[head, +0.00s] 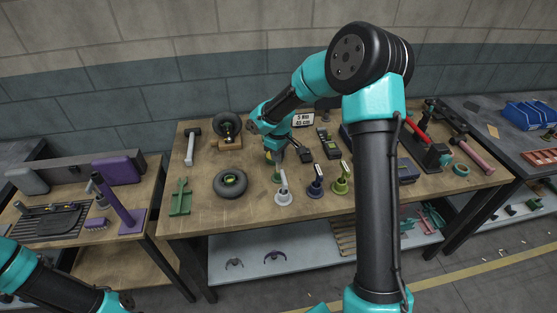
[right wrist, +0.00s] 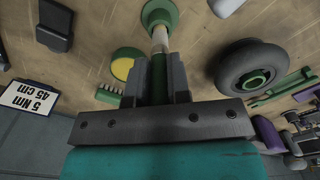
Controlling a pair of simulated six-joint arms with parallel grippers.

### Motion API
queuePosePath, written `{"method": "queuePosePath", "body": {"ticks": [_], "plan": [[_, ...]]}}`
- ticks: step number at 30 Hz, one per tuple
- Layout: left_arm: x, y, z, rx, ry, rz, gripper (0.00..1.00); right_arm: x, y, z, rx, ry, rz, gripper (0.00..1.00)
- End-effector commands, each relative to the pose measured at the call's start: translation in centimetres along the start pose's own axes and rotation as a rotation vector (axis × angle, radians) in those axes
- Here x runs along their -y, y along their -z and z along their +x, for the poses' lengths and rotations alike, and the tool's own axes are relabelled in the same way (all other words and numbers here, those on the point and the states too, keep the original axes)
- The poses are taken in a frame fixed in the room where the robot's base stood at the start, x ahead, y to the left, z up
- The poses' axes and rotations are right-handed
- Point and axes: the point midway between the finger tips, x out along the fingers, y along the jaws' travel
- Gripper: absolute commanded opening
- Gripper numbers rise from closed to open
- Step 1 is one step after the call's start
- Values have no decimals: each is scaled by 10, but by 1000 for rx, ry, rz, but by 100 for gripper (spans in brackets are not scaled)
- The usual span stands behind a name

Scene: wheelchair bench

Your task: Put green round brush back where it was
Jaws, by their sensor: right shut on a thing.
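The green round brush (right wrist: 160,80) has a green handle, a pale metal collar and a round green head. My right gripper (right wrist: 162,88) is shut on its handle in the right wrist view. In the head view the brush's green head (head: 277,177) shows under my right gripper (head: 275,161), low over the wooden bench. I cannot tell whether the head touches the bench top. Only part of my left arm shows at the lower left of the head view; its gripper is out of view.
A small wheel (head: 230,184) lies at the left. A yellow-topped round thing (right wrist: 124,66) is beside the gripper.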

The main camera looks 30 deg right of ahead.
Motion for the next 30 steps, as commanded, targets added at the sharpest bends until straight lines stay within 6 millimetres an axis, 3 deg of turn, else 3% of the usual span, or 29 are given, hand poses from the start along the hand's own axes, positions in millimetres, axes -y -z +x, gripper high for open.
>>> {"method": "queuePosePath", "body": {"ticks": [6, 18, 19, 26, 30], "plan": [[0, 0, 0, 0, 0, 0, 43, 0, 0, 24, 2, 1, 0, 0], [0, 0, 0, 0, 0, 0, 43, 0, 0, 28, 1, 1, 0, 0], [0, 0, 0, 0, 0, 0, 43, 0, 0, 27, 1, 1, 0, 20], [0, 0, 0, 0, 0, 0, 43, 0, 0, 27, 1, 1, 0, 42], [0, 0, 0, 0, 0, 0, 43, 0, 0, 27, 1, 1, 0, 43]]}}
